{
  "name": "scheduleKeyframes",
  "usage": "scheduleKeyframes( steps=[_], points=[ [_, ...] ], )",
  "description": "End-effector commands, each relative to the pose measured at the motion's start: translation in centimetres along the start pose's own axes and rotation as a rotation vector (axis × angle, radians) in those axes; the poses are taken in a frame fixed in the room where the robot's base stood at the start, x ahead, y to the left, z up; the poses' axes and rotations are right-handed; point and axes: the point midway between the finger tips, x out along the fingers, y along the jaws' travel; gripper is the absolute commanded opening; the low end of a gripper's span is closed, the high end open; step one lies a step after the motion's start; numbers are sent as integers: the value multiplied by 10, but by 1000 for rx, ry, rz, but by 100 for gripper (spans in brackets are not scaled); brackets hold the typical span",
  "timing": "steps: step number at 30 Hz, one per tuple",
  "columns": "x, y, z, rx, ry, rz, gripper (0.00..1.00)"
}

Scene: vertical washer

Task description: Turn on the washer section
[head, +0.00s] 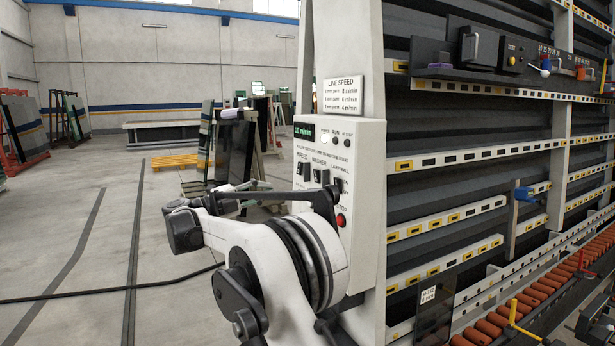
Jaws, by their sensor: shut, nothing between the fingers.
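The white control panel (357,160) is mounted on the white machine column. It has a green-lit display (304,131) at the top left. Below are a switch under the SPEED label (303,171), a black switch under what reads as WASHER (320,175), and another switch (340,185) to the right. A red button (341,220) sits lower down. My gripper (331,199) is dark, shut and empty, just in front of the panel's lower switches, seen from the side. It and my arm cover the panel's lower left. Whether it touches a switch cannot be told.
A line speed sign (343,94) is above the panel. The machine's slatted wall (470,185) with roller strips fills the right side. Glass racks (240,140) and a yellow pallet (174,160) stand behind. The floor at left is open, with a black cable (100,291) across it.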

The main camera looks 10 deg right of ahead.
Motion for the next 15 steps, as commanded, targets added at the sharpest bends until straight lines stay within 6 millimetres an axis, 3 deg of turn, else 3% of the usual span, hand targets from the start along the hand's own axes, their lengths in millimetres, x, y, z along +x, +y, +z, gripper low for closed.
scheduleKeyframes(
  steps=[8, 15],
  points=[
    [13, -1, 0, 0, 1, -1, 0],
    [55, -1, -1, -1, 2, -1, 0]
  ],
)
